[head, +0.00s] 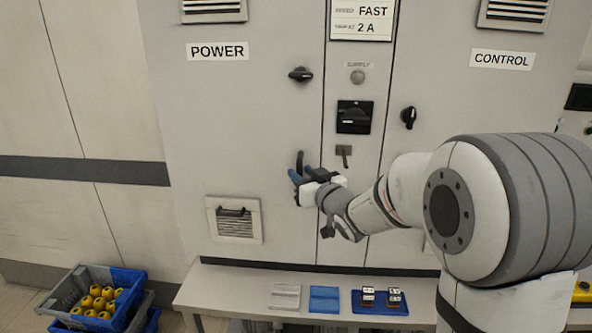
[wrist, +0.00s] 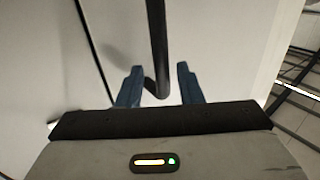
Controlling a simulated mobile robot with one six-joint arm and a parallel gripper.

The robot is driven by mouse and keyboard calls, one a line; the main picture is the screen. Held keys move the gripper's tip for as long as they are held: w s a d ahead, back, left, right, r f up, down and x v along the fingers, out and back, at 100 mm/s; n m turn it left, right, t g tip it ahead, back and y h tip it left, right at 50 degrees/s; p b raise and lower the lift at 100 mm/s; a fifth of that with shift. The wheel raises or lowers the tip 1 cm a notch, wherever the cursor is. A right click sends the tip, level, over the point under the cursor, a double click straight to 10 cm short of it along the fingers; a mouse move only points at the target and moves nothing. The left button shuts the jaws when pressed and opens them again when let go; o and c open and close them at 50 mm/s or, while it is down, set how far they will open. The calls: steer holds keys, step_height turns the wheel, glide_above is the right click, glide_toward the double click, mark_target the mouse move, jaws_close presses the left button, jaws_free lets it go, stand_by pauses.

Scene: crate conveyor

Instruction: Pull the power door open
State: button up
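The power door (head: 240,120) is the grey cabinet panel labelled POWER; it looks shut, flush with the middle panel. Its black knob (head: 300,74) lies about horizontal. Its black upright bar handle (head: 299,160) is near the door's right edge, and it shows in the wrist view (wrist: 158,45). My gripper (head: 302,176) is at the handle's lower part. In the wrist view its blue fingers (wrist: 159,86) stand on either side of the handle's lower end, with a gap on each side. The gripper is open; I cannot tell whether either finger touches the bar.
A low bench (head: 235,293) stands below the cabinet with flat trays on it, including a blue one (head: 388,310). A crate of yellow parts (head: 125,282) is at the lower left. The control door (head: 480,100) is to the right, its knob (head: 408,117) upright.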

steer(key=shift+x, duration=0.85)
steer(key=shift+s+a, duration=0.1)
steer(key=shift+c, duration=0.4)
jaws_close()
steer(key=shift+r, duration=0.1)
